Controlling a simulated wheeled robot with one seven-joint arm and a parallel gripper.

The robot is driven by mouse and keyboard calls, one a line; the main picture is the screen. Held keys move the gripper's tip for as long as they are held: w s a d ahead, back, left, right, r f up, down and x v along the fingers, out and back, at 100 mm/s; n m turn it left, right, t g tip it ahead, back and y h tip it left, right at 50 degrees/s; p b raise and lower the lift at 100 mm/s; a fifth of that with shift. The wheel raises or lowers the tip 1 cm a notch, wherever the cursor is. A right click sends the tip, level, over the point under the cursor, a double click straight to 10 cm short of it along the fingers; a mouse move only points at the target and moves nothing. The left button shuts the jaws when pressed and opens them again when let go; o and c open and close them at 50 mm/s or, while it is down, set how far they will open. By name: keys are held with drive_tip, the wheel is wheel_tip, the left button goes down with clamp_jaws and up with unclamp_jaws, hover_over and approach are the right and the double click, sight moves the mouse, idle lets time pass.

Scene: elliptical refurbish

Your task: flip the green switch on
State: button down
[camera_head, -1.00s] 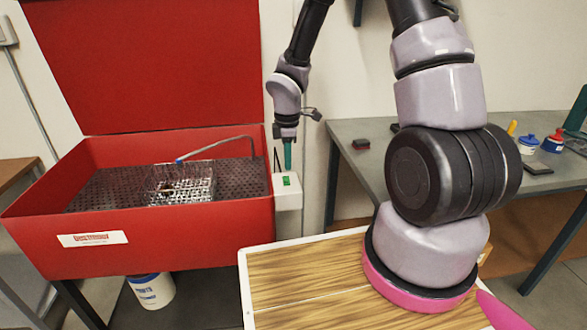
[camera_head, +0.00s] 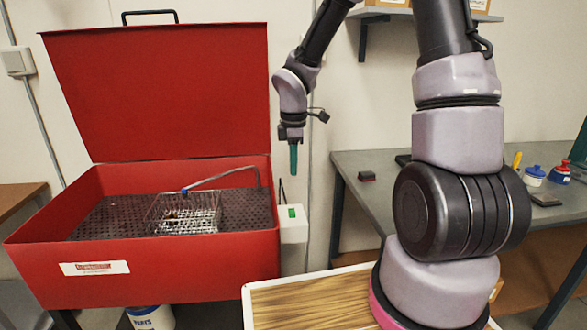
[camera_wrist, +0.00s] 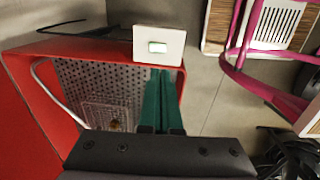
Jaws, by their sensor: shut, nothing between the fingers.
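The green switch (camera_head: 291,213) is on a white box (camera_head: 294,232) at the right side of the red parts washer (camera_head: 170,270). In the wrist view the white box (camera_wrist: 173,36) shows a pale, bright switch face (camera_wrist: 157,47); its rocker position is too small to tell. My gripper (camera_head: 294,172) points down with its teal fingers shut and empty, above the switch box in the head view and visibly apart from it. In the wrist view the fingers of my gripper (camera_wrist: 161,72) lie close together, their tips just below the box's image.
The washer's raised lid (camera_head: 165,90) stands behind its basin, which holds a wire basket (camera_head: 185,213) and a hose (camera_head: 222,178). A grey table (camera_head: 350,165) with small items stands at right. A wooden-topped surface (camera_head: 310,300) is in front.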

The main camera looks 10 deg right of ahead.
sight(292, 210)
drive_tip(key=shift+w+a+r+t, duration=0.1)
drive_tip(key=shift+w+a+t, duration=0.05)
drive_tip(key=shift+w+t, duration=0.15)
drive_tip(key=shift+s, duration=0.1)
drive_tip(key=f, duration=0.4)
drive_tip(key=w+f, duration=0.1)
drive_tip(key=f, duration=0.4)
drive_tip(key=w+f, duration=0.1)
drive_tip(key=f, duration=0.4)
